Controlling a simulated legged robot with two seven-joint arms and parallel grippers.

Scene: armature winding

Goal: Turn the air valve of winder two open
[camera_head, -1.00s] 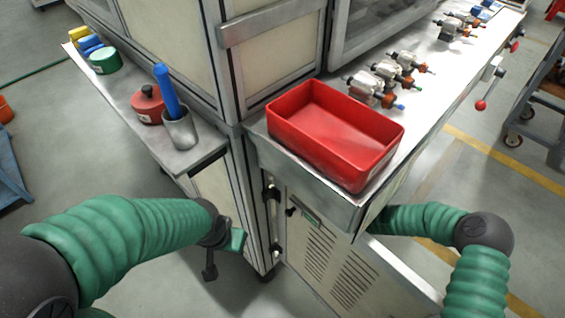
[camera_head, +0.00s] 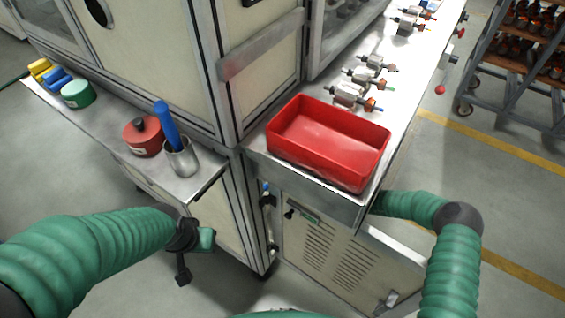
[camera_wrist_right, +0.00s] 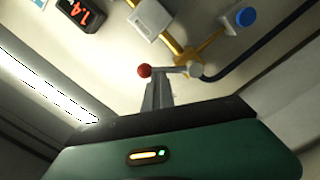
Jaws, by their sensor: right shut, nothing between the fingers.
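In the right wrist view, a valve lever with a red ball end (camera_wrist_right: 145,71) runs right to a pale pivot (camera_wrist_right: 193,69) beside a yellow pipe (camera_wrist_right: 205,45). My right gripper (camera_wrist_right: 157,84) is shut and empty, its tips just below the lever next to the red ball; I cannot tell whether they touch it. In the head view my right arm reaches behind the machine's right side, which hides that gripper. My left gripper (camera_head: 190,248) hangs beside the left shelf, away from the valve; its jaws are unclear.
A red bin (camera_head: 330,178) and several small armatures (camera_head: 355,95) stand on the counter. A cart (camera_head: 520,70) stands at the right.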

